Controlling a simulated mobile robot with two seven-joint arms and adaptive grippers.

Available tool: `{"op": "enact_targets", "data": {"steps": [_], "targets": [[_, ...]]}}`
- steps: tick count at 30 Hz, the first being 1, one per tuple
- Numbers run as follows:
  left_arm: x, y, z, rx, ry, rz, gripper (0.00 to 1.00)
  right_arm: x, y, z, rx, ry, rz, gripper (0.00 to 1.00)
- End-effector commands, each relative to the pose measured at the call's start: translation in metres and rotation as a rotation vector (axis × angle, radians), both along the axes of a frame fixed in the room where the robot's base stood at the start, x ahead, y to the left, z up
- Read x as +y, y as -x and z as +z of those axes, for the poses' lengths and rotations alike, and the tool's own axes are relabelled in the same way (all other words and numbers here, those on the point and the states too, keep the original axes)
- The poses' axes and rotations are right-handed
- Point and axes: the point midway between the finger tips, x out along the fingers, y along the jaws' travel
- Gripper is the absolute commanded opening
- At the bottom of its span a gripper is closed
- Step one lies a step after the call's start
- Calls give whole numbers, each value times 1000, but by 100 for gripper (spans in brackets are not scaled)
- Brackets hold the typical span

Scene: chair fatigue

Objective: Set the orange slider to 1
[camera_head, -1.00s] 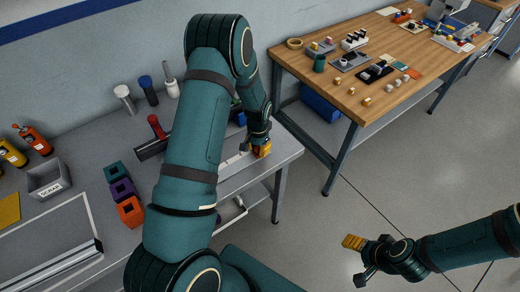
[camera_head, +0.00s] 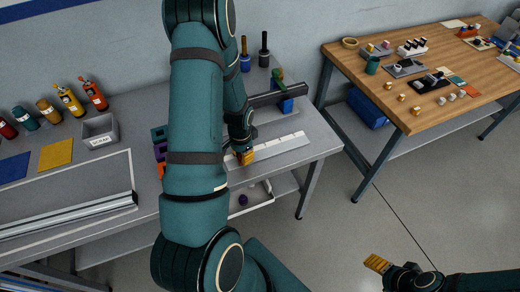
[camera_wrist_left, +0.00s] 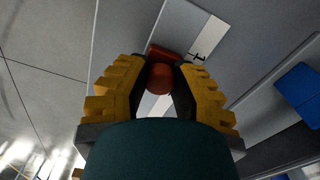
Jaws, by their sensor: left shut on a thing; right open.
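The orange slider knob (camera_wrist_left: 160,78) shows in the left wrist view, between the yellow fingers of my left gripper (camera_wrist_left: 158,82), which is shut on it. An orange-red block (camera_wrist_left: 162,54) sits beside the knob, close to a "1" mark on the pale scale strip (camera_wrist_left: 209,35). In the head view my left gripper (camera_head: 244,157) is low at the left part of the white strip (camera_head: 280,147), hiding the knob. My right gripper (camera_head: 379,268) is open and empty over the floor at lower right.
A dark rail with a blue block (camera_head: 286,105) and green handle lies behind the strip. Dark-handled tools (camera_head: 264,50) stand at the wall. A grey bin (camera_head: 100,131) and bottles are at left. A wooden table (camera_head: 440,110) stands at right, across a floor gap.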

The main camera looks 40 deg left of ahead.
Motion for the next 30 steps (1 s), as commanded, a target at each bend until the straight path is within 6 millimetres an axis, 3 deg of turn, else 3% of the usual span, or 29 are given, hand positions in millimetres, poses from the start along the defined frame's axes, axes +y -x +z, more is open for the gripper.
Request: {"op": "enact_targets", "data": {"steps": [6, 19, 20, 22, 30], "targets": [[8, 20, -1, 1, 0, 2, 0, 0, 1, -2, 2, 0, 1, 68], [10, 25, -1, 5, 0, 1, 0, 0, 1, -2, 2, 0, 1, 68], [10, 25, -1, 5, 0, 2, 32, 0, 1, -2, 2, 0, 1, 68], [10, 25, -1, 5, 0, 1, 57, 0, 1, -2, 2, 0, 1, 68], [10, 24, 0, 1, 0, 1, 58, 0, 1, -2, 2, 0, 1, 68]]}}
